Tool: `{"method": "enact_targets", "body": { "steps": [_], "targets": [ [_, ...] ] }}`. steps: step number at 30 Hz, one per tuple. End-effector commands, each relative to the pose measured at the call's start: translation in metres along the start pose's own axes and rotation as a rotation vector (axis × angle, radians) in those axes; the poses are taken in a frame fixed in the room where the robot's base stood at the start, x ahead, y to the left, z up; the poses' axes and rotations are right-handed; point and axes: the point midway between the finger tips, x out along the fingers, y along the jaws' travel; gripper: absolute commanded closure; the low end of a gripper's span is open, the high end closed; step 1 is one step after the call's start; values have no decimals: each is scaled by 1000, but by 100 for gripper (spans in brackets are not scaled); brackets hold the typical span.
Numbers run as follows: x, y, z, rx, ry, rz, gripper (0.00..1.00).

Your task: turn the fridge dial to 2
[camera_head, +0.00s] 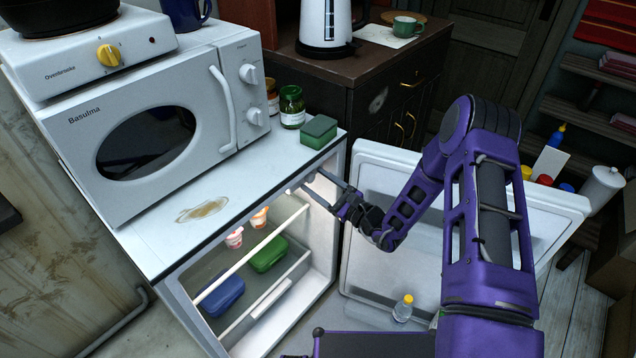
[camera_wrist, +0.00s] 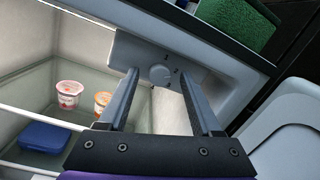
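The fridge (camera_head: 178,279) stands open under the microwave, its door (camera_head: 375,258) swung out to the right. The fridge dial (camera_wrist: 160,74) is a small round pale knob on a grey panel (camera_wrist: 128,50) at the top of the interior, in the wrist view. My gripper (camera_head: 314,187) reaches into the upper right of the fridge opening. In the wrist view my gripper (camera_wrist: 160,84) is open, with one finger on each side of the dial. I cannot tell whether either finger touches it. In the head view the dial is not clearly visible.
Inside the fridge are two small cups (camera_wrist: 70,92), a blue container (camera_head: 222,297) and a green container (camera_head: 268,254). A green sponge (camera_head: 319,131) and jars (camera_head: 292,108) sit on top, near the edge. A bottle (camera_head: 403,308) stands at the open door.

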Motion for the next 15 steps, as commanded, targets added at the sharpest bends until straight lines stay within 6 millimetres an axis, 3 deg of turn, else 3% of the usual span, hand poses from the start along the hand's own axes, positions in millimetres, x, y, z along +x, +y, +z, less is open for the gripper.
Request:
{"method": "enact_targets", "body": {
  "steps": [8,15],
  "targets": [
    [-11,-1,0,0,3,-1,34],
    [-62,-1,0,3,4,-4,34]
  ]
}}
